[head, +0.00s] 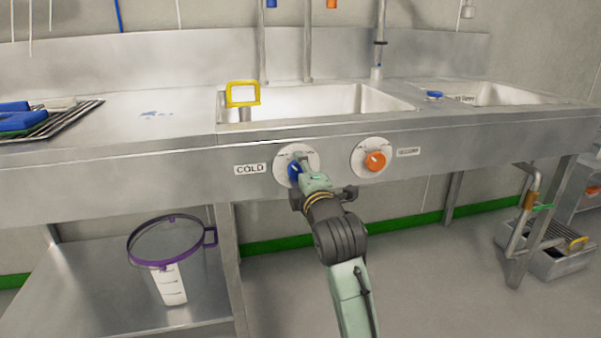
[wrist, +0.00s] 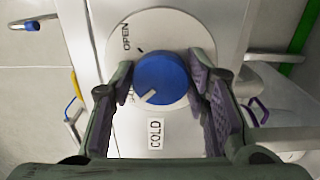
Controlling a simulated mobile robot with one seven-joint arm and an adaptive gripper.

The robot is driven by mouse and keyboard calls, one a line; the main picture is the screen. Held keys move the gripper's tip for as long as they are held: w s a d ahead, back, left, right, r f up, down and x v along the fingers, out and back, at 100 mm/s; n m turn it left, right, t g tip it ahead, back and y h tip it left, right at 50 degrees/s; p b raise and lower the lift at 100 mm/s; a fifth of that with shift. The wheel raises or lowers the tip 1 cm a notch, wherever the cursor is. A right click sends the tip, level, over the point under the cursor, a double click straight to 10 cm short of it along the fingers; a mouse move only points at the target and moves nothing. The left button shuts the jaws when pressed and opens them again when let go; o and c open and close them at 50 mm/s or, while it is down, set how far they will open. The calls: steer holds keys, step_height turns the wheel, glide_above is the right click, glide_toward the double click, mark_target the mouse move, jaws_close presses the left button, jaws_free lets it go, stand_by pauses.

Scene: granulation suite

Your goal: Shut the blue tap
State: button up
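The blue tap (wrist: 163,80) is a round knob on a white dial (wrist: 176,28) on the sink's front panel, beside a COLD label (wrist: 156,134). In the head view the tap (head: 294,170) is mostly hidden by my gripper (head: 305,172). In the wrist view my gripper (wrist: 161,82) has one finger on each side of the knob, apparently touching it. The knob's white mark points to the lower left, near a partly hidden dial word. The word OPEN is at the dial's upper left.
An orange tap (head: 375,161) is on the same panel to the right. A yellow-framed item (head: 243,94) stands at the sink's edge. A purple-rimmed container (head: 170,290) is on the lower shelf. The floor at front right is clear.

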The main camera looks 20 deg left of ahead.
steer(key=o, duration=0.4)
steer(key=shift+s+d, duration=0.1)
steer(key=v, duration=1.1)
steer(key=shift+s+d, duration=0.25)
steer(key=shift+s, duration=0.05)
